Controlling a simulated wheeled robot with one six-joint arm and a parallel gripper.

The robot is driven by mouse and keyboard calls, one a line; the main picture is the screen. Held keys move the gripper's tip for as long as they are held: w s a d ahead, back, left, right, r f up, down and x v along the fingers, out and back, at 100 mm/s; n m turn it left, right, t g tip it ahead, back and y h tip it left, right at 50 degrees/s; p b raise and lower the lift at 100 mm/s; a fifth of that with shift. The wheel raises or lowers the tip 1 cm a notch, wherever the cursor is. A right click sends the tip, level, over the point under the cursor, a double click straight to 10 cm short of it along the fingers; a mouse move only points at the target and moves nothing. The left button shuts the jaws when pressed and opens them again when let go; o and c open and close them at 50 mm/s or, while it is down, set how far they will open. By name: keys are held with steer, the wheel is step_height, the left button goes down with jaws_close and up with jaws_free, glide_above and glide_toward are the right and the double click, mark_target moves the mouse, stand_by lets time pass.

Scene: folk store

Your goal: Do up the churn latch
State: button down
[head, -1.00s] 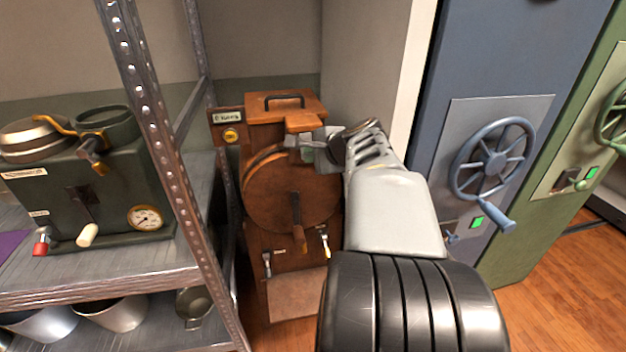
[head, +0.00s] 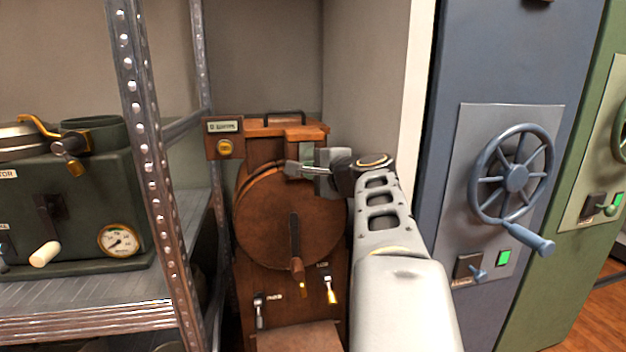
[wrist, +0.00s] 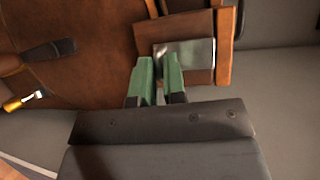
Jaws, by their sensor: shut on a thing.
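The churn (head: 285,225) is a brown wooden machine with a round drum front, at the centre of the head view. Its latch is a wooden flap (head: 306,134) with a metal plate, at the top front above the drum; the plate (wrist: 186,52) shows in the wrist view. My gripper (head: 303,165) reaches in from the right at the drum's top edge. In the wrist view its green fingertips (wrist: 160,75) are close together at the plate, shut on the latch. The exact grip is partly hidden by the fingers.
A crank (head: 294,245) hangs on the drum front, with two small levers below. A metal shelf post (head: 150,180) stands close on the left, with a green machine (head: 85,200) on the shelf. A blue cabinet with a handwheel (head: 515,177) stands on the right.

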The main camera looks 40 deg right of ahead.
steer(key=shift+f, duration=0.15)
steer(key=c, duration=1.2)
jaws_free()
steer(key=shift+w, duration=0.1)
steer(key=s, duration=0.4)
steer(key=s+r+p, duration=0.1)
steer(key=s, duration=0.4)
steer(key=s+r+p, duration=0.1)
steer(key=s, duration=0.3)
steer(key=shift+s+a+r, duration=0.2)
steer(key=shift+s+a, duration=0.1)
steer(key=shift+a, duration=0.05)
